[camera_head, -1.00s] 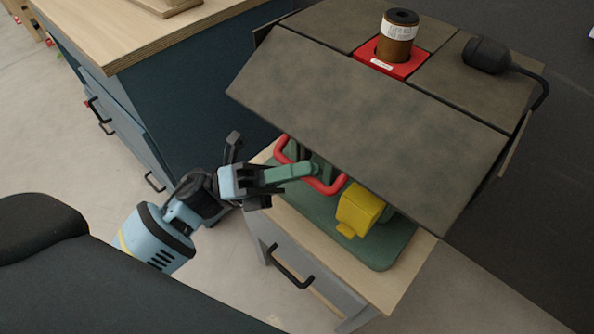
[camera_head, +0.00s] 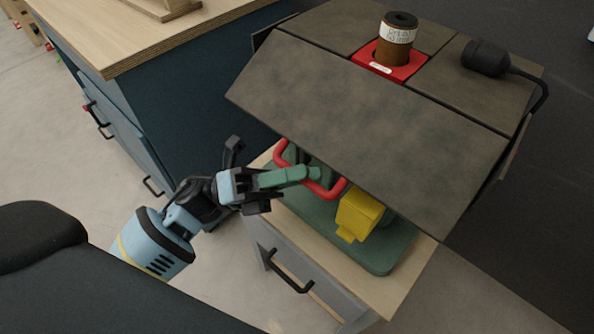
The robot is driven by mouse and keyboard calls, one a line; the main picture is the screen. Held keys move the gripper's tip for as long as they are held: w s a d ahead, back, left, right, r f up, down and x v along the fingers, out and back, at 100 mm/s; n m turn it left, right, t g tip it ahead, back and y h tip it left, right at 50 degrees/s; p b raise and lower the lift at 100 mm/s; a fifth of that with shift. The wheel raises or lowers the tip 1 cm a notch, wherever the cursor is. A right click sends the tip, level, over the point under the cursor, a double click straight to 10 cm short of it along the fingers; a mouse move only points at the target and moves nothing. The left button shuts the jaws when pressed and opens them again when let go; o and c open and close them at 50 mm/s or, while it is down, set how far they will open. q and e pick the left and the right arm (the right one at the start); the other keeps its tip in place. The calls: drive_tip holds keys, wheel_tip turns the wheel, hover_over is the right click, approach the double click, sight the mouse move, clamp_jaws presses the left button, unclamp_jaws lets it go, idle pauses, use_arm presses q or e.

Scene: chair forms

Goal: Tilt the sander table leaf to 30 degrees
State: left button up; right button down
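The sander table leaf (camera_head: 365,125) is a dark grey-brown panel hanging tilted down toward me from the table top. Under it, on a green base (camera_head: 345,240), are a red loop handle (camera_head: 322,188), a yellow block (camera_head: 358,213) and a green lever (camera_head: 285,177). My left gripper (camera_head: 262,187) is at the left end of the green lever, with its fingers around that end. It looks shut on the lever. The lever's far end is partly hidden under the leaf. My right gripper is not in view.
A wooden-topped blue cabinet (camera_head: 130,40) stands at the left. A grey drawer with a black handle (camera_head: 290,278) is below the base.

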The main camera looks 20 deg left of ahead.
use_arm(q)
drive_tip(key=shift+s+a+f, duration=0.1)
drive_tip(key=shift+a+f, duration=0.1)
drive_tip(key=shift+a, duration=0.1)
drive_tip(key=b+v, duration=0.1)
drive_tip(key=v, duration=0.6)
